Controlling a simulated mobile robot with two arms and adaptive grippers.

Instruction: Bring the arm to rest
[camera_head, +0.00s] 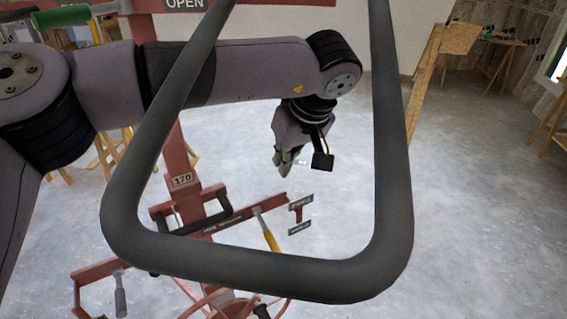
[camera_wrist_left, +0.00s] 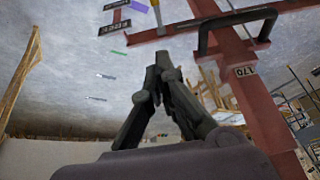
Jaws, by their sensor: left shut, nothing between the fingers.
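My left arm (camera_head: 240,72) comes in from the left in the head view and reaches across the middle. Its gripper (camera_head: 284,166) hangs down at the arm's end, above the floor, with nothing held. In the left wrist view the gripper's fingers (camera_wrist_left: 160,66) come together at their tips, shut and empty. The gripper is clear of the red panel lift (camera_head: 178,165), which stands behind and below the arm. My right gripper shows in neither view.
A dark bar frame (camera_head: 393,130) fills the foreground of the head view. A wooden trestle (camera_head: 440,55) stands at right. The grey floor (camera_head: 470,200) there is open.

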